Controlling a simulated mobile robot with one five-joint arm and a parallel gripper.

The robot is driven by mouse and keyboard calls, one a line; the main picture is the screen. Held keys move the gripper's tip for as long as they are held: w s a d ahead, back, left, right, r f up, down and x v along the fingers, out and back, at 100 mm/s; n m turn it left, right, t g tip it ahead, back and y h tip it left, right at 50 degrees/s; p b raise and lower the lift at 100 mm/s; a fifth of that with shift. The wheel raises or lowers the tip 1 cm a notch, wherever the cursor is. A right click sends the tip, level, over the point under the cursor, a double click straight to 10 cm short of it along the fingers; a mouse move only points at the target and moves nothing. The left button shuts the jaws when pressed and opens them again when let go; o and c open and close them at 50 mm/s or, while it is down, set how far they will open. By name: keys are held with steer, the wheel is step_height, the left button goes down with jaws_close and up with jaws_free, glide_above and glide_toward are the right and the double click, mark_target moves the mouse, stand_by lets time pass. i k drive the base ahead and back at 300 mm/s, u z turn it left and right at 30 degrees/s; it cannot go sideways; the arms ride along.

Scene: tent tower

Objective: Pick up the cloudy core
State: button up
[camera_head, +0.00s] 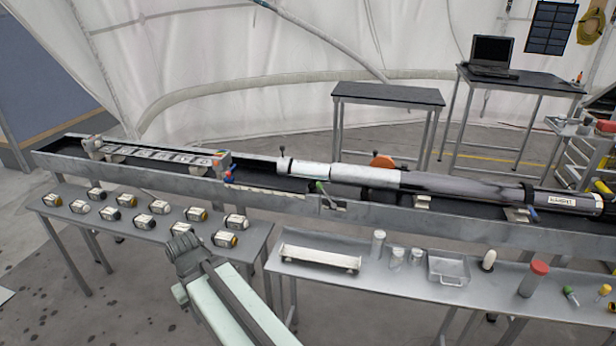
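Several short dark cylinders with white labels stand or lie in two loose rows on the left metal table (150,245); some have yellowish ends. One of them (224,239) is nearest my arm. They may be cores, but I cannot tell which, if any, is the cloudy one. A long pale cylinder (325,174) lies in the raised trough, joined in line with a grey tube. My gripper (182,238) is over the right part of the left table, close to the short cylinders. Its fingers are too small and dark to show whether they are open.
The long metal trough (120,172) runs behind both tables. The right table (395,282) holds a white rack (318,257), clear jars (397,258), a small tray (447,279) and a red-capped cylinder (532,279). A gap separates the two tables.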

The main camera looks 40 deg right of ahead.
mark_target(298, 168)
steer(key=z, duration=0.15)
steer(key=i, duration=0.85)
steer(key=u, duration=0.05)
